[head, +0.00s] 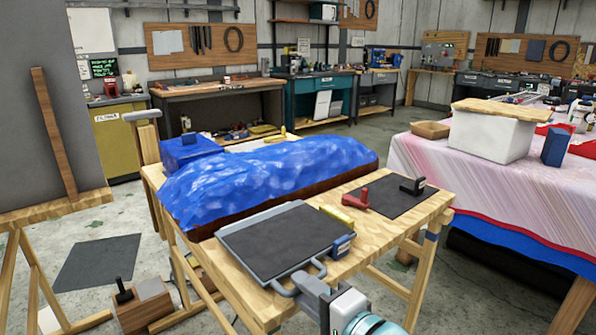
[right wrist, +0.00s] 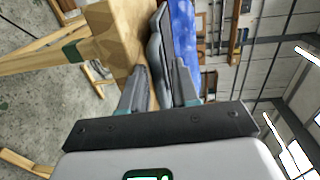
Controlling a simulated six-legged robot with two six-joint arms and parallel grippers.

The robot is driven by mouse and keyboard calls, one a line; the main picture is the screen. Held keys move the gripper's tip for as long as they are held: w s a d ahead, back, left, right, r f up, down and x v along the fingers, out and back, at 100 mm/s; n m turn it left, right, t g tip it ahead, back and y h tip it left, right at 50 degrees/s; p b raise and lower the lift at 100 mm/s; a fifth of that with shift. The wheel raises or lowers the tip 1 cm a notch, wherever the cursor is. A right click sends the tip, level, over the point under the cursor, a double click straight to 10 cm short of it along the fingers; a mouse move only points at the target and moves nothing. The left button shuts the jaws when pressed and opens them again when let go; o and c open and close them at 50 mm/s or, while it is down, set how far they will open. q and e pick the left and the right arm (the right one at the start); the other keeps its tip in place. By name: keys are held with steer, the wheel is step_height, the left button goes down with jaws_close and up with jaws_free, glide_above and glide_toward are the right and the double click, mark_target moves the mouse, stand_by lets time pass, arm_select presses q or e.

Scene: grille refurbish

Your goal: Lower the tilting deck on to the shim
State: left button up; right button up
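The tilting deck (head: 275,240) is a grey-framed panel with a dark face at the front of the wooden workbench. A curved grey handle (head: 284,288) sticks out from its near edge. My right gripper (head: 306,282) is at this handle; in the right wrist view its fingers (right wrist: 160,88) stand on either side of the dark handle and look shut on it. The deck's edge shows beyond the fingers, with the bench (right wrist: 112,45) beside it. I cannot tell how far the deck is tilted. I cannot make out the shim for certain. My left gripper is not in view.
A blue covered mound (head: 265,180) lies behind the deck. A yellow block (head: 338,218) and a blue block (head: 343,246) are close to its right side.

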steer(key=shift+s+f, duration=0.1)
steer(key=shift+f, duration=0.2)
steer(key=shift+o, duration=0.3)
steer(key=shift+d+r+p, duration=0.1)
steer(key=shift+r+p, duration=0.15)
steer(key=shift+p, duration=0.1)
steer(key=shift+o, duration=0.3)
steer(key=s+r+p, duration=0.1)
steer(key=d+r+p, duration=0.1)
steer(key=shift+s+d+r, duration=0.15)
steer(key=shift+s+r, duration=0.2)
steer(key=shift+s, duration=0.05)
steer(key=s+r+p, duration=0.1)
steer(key=s+d+r+p, duration=0.1)
steer(key=shift+d+r+p, duration=0.2)
steer(key=shift+r+p, duration=0.1)
